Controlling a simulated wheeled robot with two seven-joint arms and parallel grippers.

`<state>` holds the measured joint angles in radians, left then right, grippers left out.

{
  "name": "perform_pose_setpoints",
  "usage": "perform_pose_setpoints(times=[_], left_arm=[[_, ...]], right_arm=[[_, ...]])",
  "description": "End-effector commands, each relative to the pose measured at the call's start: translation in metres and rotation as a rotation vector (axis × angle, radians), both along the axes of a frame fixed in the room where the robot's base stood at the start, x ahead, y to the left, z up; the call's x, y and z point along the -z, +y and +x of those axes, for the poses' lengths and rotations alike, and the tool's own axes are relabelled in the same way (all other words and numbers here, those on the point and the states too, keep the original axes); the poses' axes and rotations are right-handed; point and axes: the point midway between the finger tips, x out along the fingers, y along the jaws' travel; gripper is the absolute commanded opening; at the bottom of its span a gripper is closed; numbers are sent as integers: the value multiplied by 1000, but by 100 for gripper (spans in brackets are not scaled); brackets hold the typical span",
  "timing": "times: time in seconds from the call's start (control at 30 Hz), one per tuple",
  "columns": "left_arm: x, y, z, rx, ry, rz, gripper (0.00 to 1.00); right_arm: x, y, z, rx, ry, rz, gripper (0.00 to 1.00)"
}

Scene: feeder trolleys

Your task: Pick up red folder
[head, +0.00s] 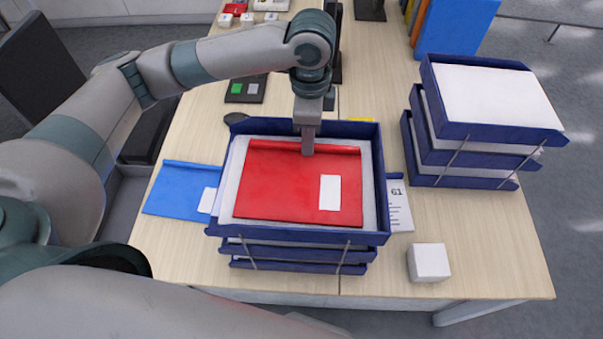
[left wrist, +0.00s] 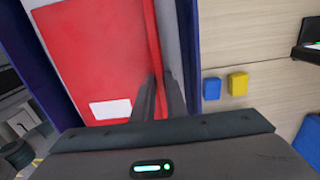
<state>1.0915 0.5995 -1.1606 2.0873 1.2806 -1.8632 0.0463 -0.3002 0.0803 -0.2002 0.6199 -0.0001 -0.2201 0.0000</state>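The red folder (head: 290,185) lies flat in the top tray of the front stack of blue trays (head: 230,190), on white paper. It has a white label and a raised spine along its far edge. My left gripper (head: 308,152) points down at that spine, right of its middle. In the left wrist view, the red folder (left wrist: 95,55) fills the left side, and the two fingers of my left gripper (left wrist: 160,85) stand close together on either side of the spine. I cannot tell whether they press on it. My right gripper is not in view.
A second tray stack (head: 480,125) with white paper stands at right. A blue folder (head: 180,188) lies left of the front stack, and a white box (head: 428,262) sits at front right. Blue binders (head: 457,28) stand at the back. The front left of the table is clear.

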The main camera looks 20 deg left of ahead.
Motion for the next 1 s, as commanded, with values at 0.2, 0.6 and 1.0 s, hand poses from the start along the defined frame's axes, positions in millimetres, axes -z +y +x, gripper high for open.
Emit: perform_pose_setpoints(times=[0.2, 0.6, 1.0], left_arm=[[0, 0, 0, 0, -1, 0, 0], [-12, -1, 1, 2, -3, 0, 0], [-63, -19, -34, 7, -5, -2, 0]], right_arm=[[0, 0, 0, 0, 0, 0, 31], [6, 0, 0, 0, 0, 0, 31], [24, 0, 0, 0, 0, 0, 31]])
